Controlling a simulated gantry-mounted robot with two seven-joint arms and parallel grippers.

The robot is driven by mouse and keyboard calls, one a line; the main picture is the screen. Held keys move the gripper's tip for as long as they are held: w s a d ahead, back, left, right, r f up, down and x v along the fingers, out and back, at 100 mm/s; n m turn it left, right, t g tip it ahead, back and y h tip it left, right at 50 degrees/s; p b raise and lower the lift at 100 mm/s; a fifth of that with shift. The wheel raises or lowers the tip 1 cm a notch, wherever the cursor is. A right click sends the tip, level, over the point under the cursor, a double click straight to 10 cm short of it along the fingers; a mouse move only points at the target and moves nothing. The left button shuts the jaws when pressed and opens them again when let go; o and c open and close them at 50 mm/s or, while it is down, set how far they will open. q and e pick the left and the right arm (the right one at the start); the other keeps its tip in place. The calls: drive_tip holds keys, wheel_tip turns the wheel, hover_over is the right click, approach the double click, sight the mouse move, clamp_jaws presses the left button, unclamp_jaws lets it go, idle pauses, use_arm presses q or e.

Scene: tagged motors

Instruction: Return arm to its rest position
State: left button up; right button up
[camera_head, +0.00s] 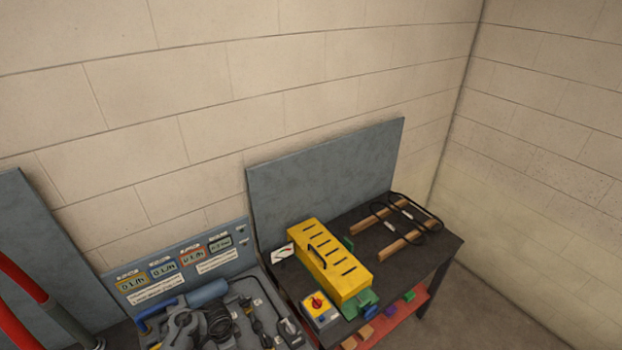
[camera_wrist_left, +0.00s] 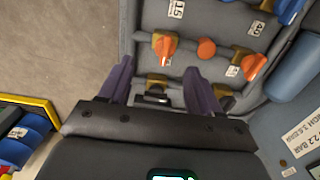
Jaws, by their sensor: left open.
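My left gripper (camera_wrist_left: 160,82) shows in the left wrist view with its two purple fingers spread apart. No object is seen held between them. Beyond the fingers is a grey tray-like unit (camera_wrist_left: 205,15) with orange knobs (camera_wrist_left: 165,46) and white tags (camera_wrist_left: 232,70). A small dark part (camera_wrist_left: 157,99) shows between the fingers; I cannot tell what it is. In the head view I cannot clearly make out my left gripper among the grey shapes at the bottom. My right gripper is in neither view.
In the head view, a grey labelled panel (camera_head: 222,262) stands behind a crowded bench with a blue cylinder (camera_head: 207,293). Blue bins (camera_wrist_left: 28,140) are left in the wrist view.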

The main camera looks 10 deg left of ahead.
use_arm(q)
drive_tip(key=s+d+f+g, duration=0.15)
drive_tip(key=s+f, duration=0.35)
drive_tip(key=s, duration=0.5)
drive_tip(key=s+d+f+g, duration=0.1)
drive_tip(key=s+d+f, duration=0.3)
drive_tip(key=s, duration=0.6)
drive_tip(key=s+d+r+n+t+p, duration=0.1)
drive_tip(key=s+d+r+n+t, duration=0.35)
drive_tip(key=r, duration=0.75)
wheel_tip(320, 180, up, 16)
drive_tip(key=d+n+t, duration=0.1)
drive_tip(key=n, duration=0.1)
drive_tip(key=shift+w+d+f+t, duration=0.2)
drive_tip(key=shift+w+d+t, duration=0.05)
drive_tip(key=shift+t, duration=0.15)
